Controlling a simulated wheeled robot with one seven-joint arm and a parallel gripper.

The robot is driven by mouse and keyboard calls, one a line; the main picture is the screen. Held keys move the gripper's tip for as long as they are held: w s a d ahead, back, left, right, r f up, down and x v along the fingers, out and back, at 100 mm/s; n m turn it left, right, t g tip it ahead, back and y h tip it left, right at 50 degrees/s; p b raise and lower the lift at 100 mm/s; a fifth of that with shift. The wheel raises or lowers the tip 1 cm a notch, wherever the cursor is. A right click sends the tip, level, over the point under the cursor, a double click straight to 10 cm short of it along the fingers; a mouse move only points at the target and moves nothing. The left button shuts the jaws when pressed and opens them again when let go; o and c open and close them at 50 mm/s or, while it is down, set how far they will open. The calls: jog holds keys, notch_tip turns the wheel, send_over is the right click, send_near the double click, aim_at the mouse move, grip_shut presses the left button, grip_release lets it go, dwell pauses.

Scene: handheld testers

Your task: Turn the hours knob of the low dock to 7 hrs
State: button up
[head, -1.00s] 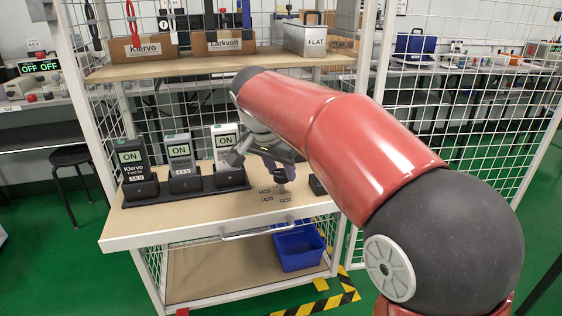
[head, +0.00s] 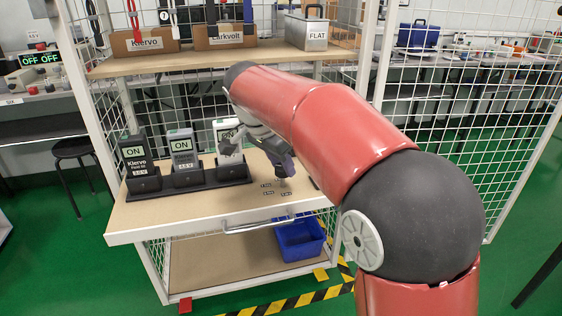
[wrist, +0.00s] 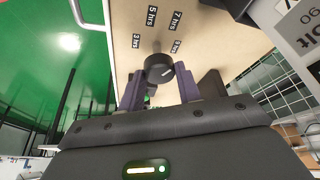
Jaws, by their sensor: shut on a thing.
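The hours knob (wrist: 159,69) is a small black cylinder with a white mark on its end. It stands on the tan bench top among printed labels. My gripper (wrist: 159,80) has its purple fingers on either side of the knob and is shut on it. I cannot tell which label the mark points to. In the head view, my gripper (head: 284,165) is low over the bench, right of the dock.
A black dock (head: 190,188) holds three testers whose screens read ON. A shelf above (head: 270,62) carries labelled bins and a metal FLAT case (head: 308,32). A blue bin (head: 300,238) sits on the lower shelf. Wire mesh panels flank the bench.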

jog(key=o, duration=1)
jog(key=p+v, duration=0.1)
jog(key=v, duration=0.6)
jog(key=shift+s+r, duration=0.15)
jog(key=shift+r, duration=0.2)
jog(key=shift+a, duration=0.15)
jog(key=s+d+n+y, duration=0.1)
jog(key=s+d+n, duration=0.2)
jog(key=s+d, duration=0.35)
jog(key=s+d+f+n+t+y, duration=0.1)
jog(key=s+d+f+n, duration=0.2)
jog(key=s+d+f, duration=0.3)
jog(key=s+d+f+n+t+y, duration=0.1)
jog(key=s+d+f+n, duration=0.2)
jog(key=s+d+f, duration=0.3)
jog(key=s+f, duration=0.1)
jog(key=s, duration=0.4)
jog(key=shift+s+n+t, duration=0.3)
jog(key=shift+s, duration=0.1)
